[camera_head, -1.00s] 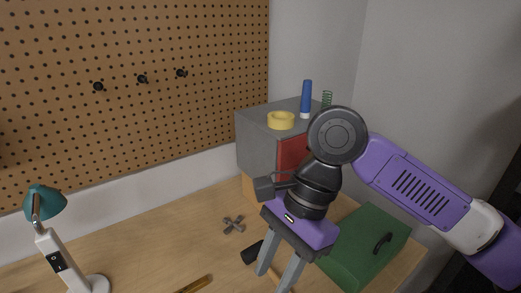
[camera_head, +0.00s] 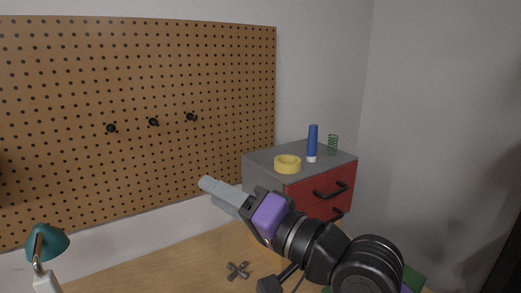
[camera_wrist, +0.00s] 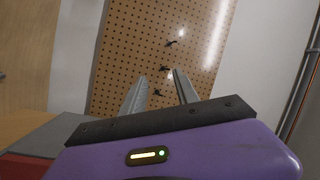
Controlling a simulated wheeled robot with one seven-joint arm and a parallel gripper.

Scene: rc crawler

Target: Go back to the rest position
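My gripper (camera_head: 208,190) is raised in front of the pegboard in the head view, its fingers pointing to the left and slightly up. In the wrist view my gripper (camera_wrist: 159,76) shows two grey fingers apart with nothing between them. The pegboard (camera_wrist: 195,30) is seen beyond the fingertips. My arm's dark wrist joints fill the lower right of the head view and hide part of the desk.
A grey cabinet with red drawers (camera_head: 305,196) stands behind my gripper, with a yellow tape roll (camera_head: 287,164), a blue marker (camera_head: 312,143) and a green spring (camera_head: 333,145) on top. A teal lamp (camera_head: 47,242) stands left. A grey cross-shaped piece (camera_head: 238,271) lies on the desk (camera_head: 170,268).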

